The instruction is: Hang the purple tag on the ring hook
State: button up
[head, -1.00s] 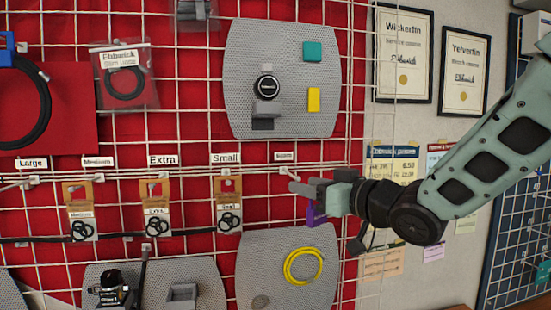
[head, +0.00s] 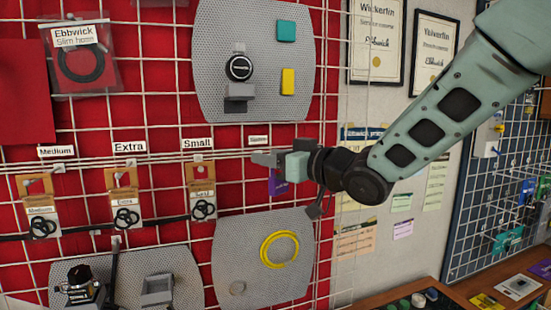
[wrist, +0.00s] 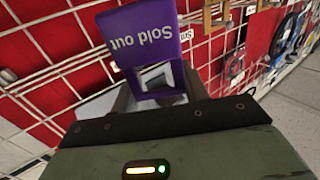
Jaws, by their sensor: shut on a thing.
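The purple tag (head: 278,186) hangs just below my gripper (head: 268,159) in the head view, in front of the red grid panel. In the wrist view the tag (wrist: 150,38) reads "Sold out" upside down and has a square opening at its near end. My gripper (wrist: 160,92) is shut on that end. A small white label (head: 258,140), too blurred to read, sits on the rail just above and left of my gripper. Any hook under this label is hidden by the gripper, so I cannot tell how far the tag is from it.
Card packs of black rings hang to the left, the nearest under the "Small" label (head: 197,143). A grey perforated plate (head: 230,255) with a yellow coil (head: 279,250) is below. Another grey plate (head: 213,90) with a black-faced gauge (head: 239,68) is above.

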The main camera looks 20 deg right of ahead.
jog(key=w+f, duration=0.1)
jog(key=w, duration=0.5)
dwell(0.7)
jog(key=shift+w, duration=0.1)
jog(key=shift+f, duration=0.15)
dwell(0.4)
jog(key=o, duration=1)
jog(key=shift+o, duration=0.2)
jog(key=shift+d, duration=0.1)
